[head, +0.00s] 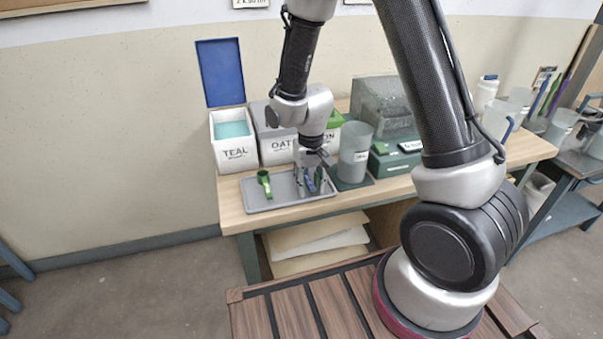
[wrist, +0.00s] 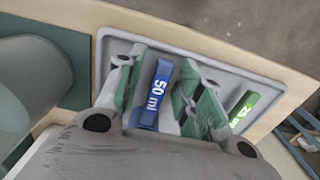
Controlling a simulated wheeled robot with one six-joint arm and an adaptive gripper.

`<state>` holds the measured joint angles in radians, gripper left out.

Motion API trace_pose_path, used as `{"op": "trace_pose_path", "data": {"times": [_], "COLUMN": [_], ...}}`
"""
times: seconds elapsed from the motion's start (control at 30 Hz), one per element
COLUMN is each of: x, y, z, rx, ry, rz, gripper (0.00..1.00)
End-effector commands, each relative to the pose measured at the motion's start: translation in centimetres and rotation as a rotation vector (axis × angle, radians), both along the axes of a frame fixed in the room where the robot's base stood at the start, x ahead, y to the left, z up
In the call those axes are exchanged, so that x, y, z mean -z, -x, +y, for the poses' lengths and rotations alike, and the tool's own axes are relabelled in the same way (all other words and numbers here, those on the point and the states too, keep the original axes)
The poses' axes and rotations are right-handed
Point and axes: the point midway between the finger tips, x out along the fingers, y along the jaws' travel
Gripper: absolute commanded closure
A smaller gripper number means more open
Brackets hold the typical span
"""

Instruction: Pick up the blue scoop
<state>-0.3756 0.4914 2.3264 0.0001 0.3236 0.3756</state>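The blue scoop (wrist: 158,88), marked "50 ml", lies in the grey tray (head: 285,205). In the wrist view it sits between the two green-padded fingers of my gripper (wrist: 168,72). The fingers are apart, with a gap showing on the scoop's right side. In the head view my gripper (head: 312,178) points down over the tray, and the blue scoop (head: 309,185) shows partly between the fingers. The scoop's near end is hidden by the gripper body in the wrist view.
A green scoop (head: 264,183), marked "25 ml", lies at the tray's left; it also shows in the wrist view (wrist: 243,108). A white bin labelled TEAL (head: 235,153) with a raised blue lid stands behind. A grey translucent container (head: 354,152) stands close right of the tray.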

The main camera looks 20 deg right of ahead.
Motion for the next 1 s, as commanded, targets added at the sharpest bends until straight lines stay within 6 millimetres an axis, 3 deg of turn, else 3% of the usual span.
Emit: {"op": "trace_pose_path", "data": {"times": [0.03, 0.17, 0.57, 1.0], "x": [0.0, 0.0, -0.8, -9.1], "y": [0.0, 0.0, -0.1, -0.1], "z": [0.0, 0.0, 0.0, 0.0], "rx": [0.000, 0.000, 0.000, 0.000], "ry": [0.000, 0.000, -0.001, -0.002], "rz": [0.000, 0.000, -0.003, -0.004], "gripper": [0.77, 1.00, 1.00, 1.00]}}
